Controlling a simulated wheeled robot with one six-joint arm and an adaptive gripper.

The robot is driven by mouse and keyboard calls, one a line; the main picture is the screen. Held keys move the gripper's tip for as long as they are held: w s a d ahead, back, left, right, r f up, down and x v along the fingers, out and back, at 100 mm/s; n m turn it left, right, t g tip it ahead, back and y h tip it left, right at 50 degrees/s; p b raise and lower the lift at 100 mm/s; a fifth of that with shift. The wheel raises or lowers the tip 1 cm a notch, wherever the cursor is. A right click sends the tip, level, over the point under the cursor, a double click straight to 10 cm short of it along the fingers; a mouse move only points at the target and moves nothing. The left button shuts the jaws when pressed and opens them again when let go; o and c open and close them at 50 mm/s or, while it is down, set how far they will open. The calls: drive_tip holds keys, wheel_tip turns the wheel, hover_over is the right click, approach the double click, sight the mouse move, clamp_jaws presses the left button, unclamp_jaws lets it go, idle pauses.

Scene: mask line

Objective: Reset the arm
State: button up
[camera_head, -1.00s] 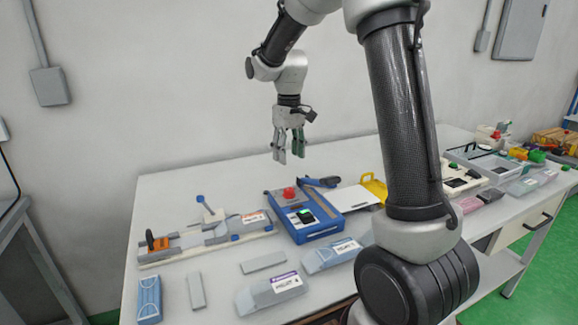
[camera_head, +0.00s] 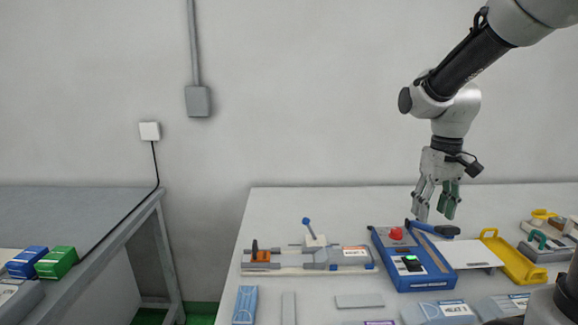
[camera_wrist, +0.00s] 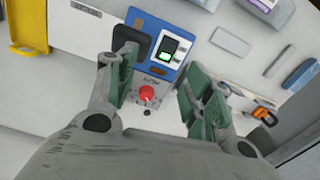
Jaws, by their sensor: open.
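My gripper (camera_head: 436,207) hangs from my arm above the back part of the white table (camera_head: 275,208), fingers pointing down. Its jaws are open with nothing between them. In the wrist view the two green-padded fingers of my gripper (camera_wrist: 160,95) stand apart on either side of a red button (camera_wrist: 147,93).
A grey fixture with a blue-knobbed lever (camera_head: 335,257) stands left of the device. A yellow tray (camera_head: 517,264) lies to its right. Several grey and blue blocks line the front. Another table (camera_head: 70,215) with blue and green boxes stands at far left.

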drive_tip(key=s+d+r+t, duration=0.1)
drive_tip(key=s+r+t, duration=0.1)
drive_tip(key=s, duration=0.6)
drive_tip(key=s+d+r+m+t, duration=0.1)
drive_tip(key=s+r, duration=0.3)
drive_tip(key=s, duration=0.4)
drive_tip(key=shift+s+d+r+t, duration=0.2)
drive_tip(key=shift+d+r+t, duration=0.05)
drive_tip(key=shift+t, duration=0.55)
